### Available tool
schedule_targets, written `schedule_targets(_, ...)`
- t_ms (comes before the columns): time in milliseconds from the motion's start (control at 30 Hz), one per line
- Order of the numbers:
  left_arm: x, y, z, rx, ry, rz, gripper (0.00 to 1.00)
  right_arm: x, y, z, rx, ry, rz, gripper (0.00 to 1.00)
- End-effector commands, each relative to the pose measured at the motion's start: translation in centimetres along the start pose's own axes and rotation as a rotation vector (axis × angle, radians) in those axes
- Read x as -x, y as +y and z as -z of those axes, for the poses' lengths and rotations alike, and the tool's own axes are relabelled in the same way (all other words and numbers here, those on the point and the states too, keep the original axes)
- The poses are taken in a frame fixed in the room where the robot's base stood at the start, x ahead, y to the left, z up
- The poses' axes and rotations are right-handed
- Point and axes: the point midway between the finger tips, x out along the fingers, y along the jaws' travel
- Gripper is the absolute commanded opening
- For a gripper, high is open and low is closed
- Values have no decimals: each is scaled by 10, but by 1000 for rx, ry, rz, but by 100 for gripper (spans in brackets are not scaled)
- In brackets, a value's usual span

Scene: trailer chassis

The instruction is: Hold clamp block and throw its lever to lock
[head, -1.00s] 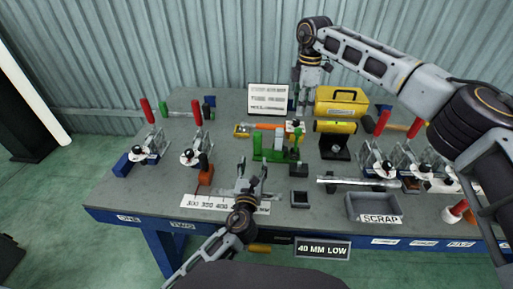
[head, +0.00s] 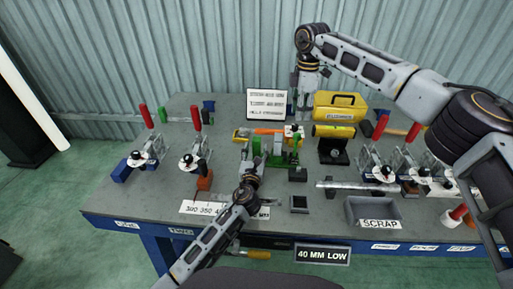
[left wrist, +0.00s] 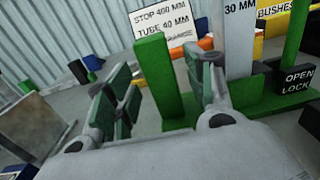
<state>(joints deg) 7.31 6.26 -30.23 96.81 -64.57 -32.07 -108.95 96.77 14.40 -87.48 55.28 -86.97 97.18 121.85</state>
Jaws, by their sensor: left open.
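A green fixture (head: 272,152) with upright posts stands mid-table. In the left wrist view a green post (left wrist: 155,80) stands between the fingers of my left gripper (left wrist: 160,98), which are open and apart; I cannot tell whether either touches it. The left gripper (head: 252,170) also shows in the head view at the fixture's front. A black block marked OPEN and LOCK (left wrist: 292,82) sits at the right of the wrist view, beside a green upright (left wrist: 296,30). Which part is the clamp block is unclear. My right gripper (head: 303,95) hangs at the back of the table, its fingers too small to read.
Toggle clamps with red handles (head: 147,115) stand at left, and more (head: 380,127) at right. A yellow toolbox (head: 340,107), a sign board (head: 267,104) and a yellow cylinder on a black stand (head: 333,145) are behind. A scrap tray (head: 352,212) is at front right.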

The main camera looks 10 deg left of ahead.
Motion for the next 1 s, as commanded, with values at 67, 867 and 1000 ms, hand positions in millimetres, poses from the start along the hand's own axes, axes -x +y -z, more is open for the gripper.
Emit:
schedule_targets(67,-8,0,0,-1,-1,0,54,0,0,0,0,0,0,36)
schedule_targets(867,-27,0,0,0,0,0,36,0,0,0,0,0,0,36)
schedule_targets(1000,-27,0,0,0,0,0,18,0,0,0,0,0,0,36)
